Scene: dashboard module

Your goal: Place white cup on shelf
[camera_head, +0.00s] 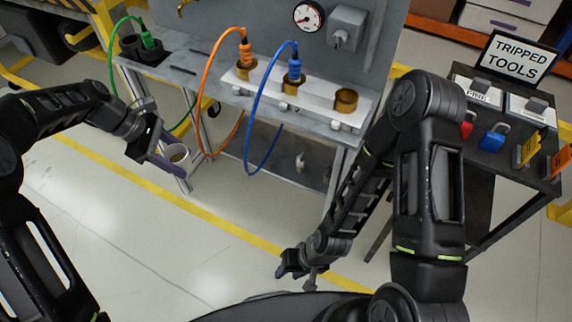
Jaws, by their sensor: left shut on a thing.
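The white cup (177,153) is at the left of the head view, off the floor. My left gripper (166,158) is shut on it, and the fingers hide part of the cup. The cup is in front of and below the grey metal shelf (190,82) of the dashboard module, apart from it. My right gripper (293,271) hangs low in the middle, away from the cup; its fingers are too small and dark to tell their opening.
A black holder (149,57) with a green plug (147,40) stands on the shelf's left part. A white strip (318,94) carries brass sockets with orange and blue plugs. Their cables loop over the front edge. A dark table (497,155) with coloured tools stands right.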

